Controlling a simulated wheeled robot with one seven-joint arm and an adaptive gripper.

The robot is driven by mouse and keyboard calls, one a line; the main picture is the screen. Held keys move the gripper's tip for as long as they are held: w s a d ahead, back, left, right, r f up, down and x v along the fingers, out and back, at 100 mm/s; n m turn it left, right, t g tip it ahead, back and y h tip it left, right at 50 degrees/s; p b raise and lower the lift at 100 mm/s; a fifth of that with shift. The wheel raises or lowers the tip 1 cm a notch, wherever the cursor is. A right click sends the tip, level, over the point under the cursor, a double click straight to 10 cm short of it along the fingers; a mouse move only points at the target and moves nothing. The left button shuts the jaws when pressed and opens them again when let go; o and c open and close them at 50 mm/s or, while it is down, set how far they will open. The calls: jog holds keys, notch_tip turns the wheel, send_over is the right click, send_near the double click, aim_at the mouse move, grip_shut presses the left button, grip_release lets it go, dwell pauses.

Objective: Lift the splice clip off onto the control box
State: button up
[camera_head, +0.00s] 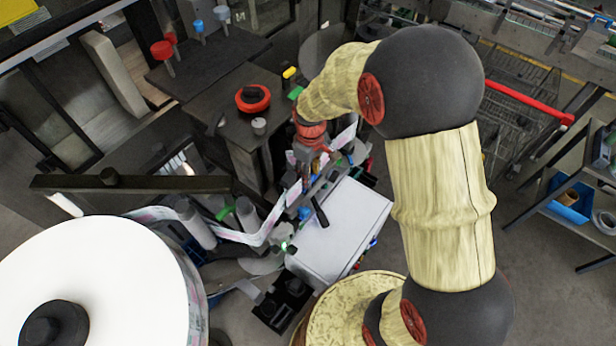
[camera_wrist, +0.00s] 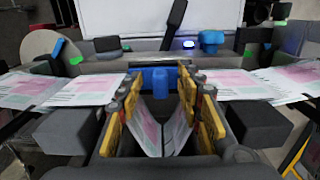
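The control box is a white-topped box (camera_head: 340,225) right of the label web in the head view. Its pale face (camera_wrist: 130,18) fills the top of the wrist view. My gripper (camera_wrist: 159,90) is open, with yellow-padded fingers apart on either side of the web. In the head view my gripper (camera_head: 312,150) points down at the web and hides what is below it. A small blue piece (camera_wrist: 160,80) shows between the fingertips, perhaps the splice clip; I cannot tell. The printed web (camera_wrist: 150,130) dips in a V between the fingers.
A large white reel (camera_head: 120,280) stands at the lower left. A black lever (camera_wrist: 175,25) and a blue knob (camera_wrist: 211,38) stand close ahead of the fingers. The box top is mostly clear.

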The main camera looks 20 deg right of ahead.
jog(key=shift+f, duration=0.2)
jog(key=shift+c, duration=1)
jog(key=c, duration=0.7)
grip_shut()
